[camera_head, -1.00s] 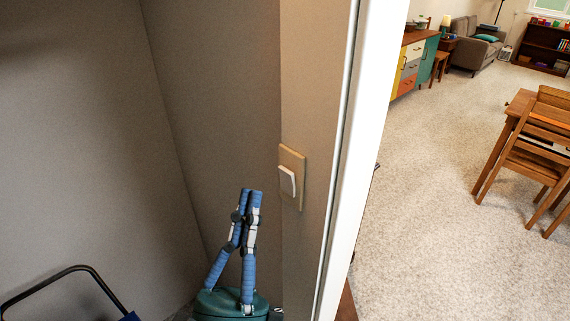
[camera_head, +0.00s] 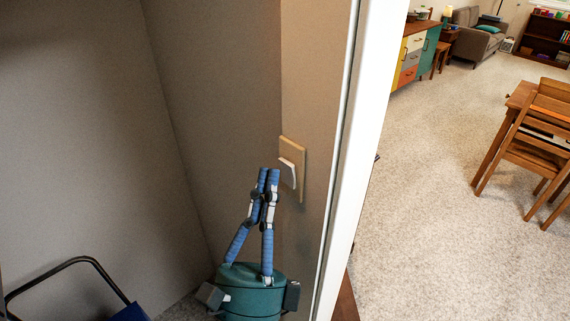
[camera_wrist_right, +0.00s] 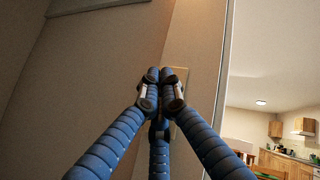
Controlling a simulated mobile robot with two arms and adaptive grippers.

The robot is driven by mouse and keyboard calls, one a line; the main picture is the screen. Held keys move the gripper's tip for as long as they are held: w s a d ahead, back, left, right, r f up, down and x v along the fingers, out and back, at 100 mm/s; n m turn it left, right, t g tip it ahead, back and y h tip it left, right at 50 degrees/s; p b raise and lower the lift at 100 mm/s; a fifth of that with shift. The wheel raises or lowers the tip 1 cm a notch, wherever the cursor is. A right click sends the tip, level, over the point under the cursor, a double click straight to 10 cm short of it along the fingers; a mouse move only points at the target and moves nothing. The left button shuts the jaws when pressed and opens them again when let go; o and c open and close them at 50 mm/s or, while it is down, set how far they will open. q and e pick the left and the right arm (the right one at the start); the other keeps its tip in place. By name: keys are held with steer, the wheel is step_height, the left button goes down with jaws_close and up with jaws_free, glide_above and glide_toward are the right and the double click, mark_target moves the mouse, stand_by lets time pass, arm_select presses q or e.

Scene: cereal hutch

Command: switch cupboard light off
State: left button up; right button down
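The light switch (camera_head: 291,169) is a beige plate with a white rocker on the cupboard's side wall, just left of the white door frame. The rocker (camera_head: 287,173) stands out tilted from the plate. My right gripper (camera_head: 268,172) has its blue fingers drawn together, with nothing seen between them. Its tips are just left of the rocker in the head view; I cannot tell whether they touch. In the right wrist view, the closed fingertips (camera_wrist_right: 161,74) cover much of the beige plate (camera_wrist_right: 180,80). My left gripper is not in view.
The white door frame (camera_head: 352,165) stands close to the right of the switch. A black bar with a blue part (camera_head: 129,312) is at lower left. Beyond the frame are a wooden table and chairs (camera_head: 530,140) on open carpet.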

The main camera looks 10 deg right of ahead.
steer(key=shift+w+d, duration=0.1)
steer(key=shift+d, duration=0.05)
stand_by(0.8)
steer(key=shift+w+d, duration=0.15)
steer(key=shift+d, duration=0.05)
steer(key=shift+w+d, duration=0.2)
steer(key=shift+d, duration=0.05)
stand_by(0.8)
steer(key=shift+s+a+b, duration=0.45)
steer(key=shift+s+a, duration=0.05)
steer(key=shift+a, duration=0.15)
